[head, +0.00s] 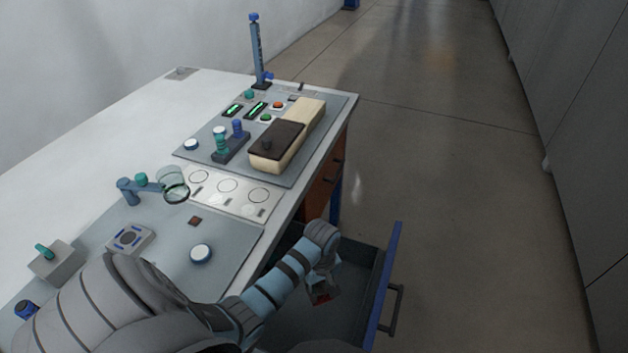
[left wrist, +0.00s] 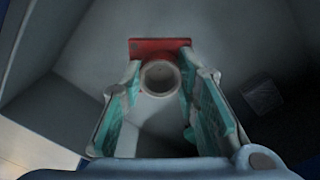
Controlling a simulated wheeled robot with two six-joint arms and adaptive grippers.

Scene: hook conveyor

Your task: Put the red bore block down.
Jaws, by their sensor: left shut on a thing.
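The red bore block (head: 321,298) is in my left gripper (head: 322,286), inside the open drawer (head: 365,252) at the table's right side. Only a small red part of it shows in the head view. In the left wrist view the block's red edge (left wrist: 160,45) lies across the fingertips, with a round grey bore between the teal finger pads. My left gripper (left wrist: 160,75) is shut on the block there. I cannot tell whether the block touches the drawer floor. My right gripper is not in view.
A small grey block (left wrist: 262,95) lies on the drawer floor, right of the gripper. The drawer's blue front (head: 388,285) stands upright to the right. The table (head: 90,135) carries control panels, a glass ring (head: 173,184) and a cream box with a dark top (head: 290,130).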

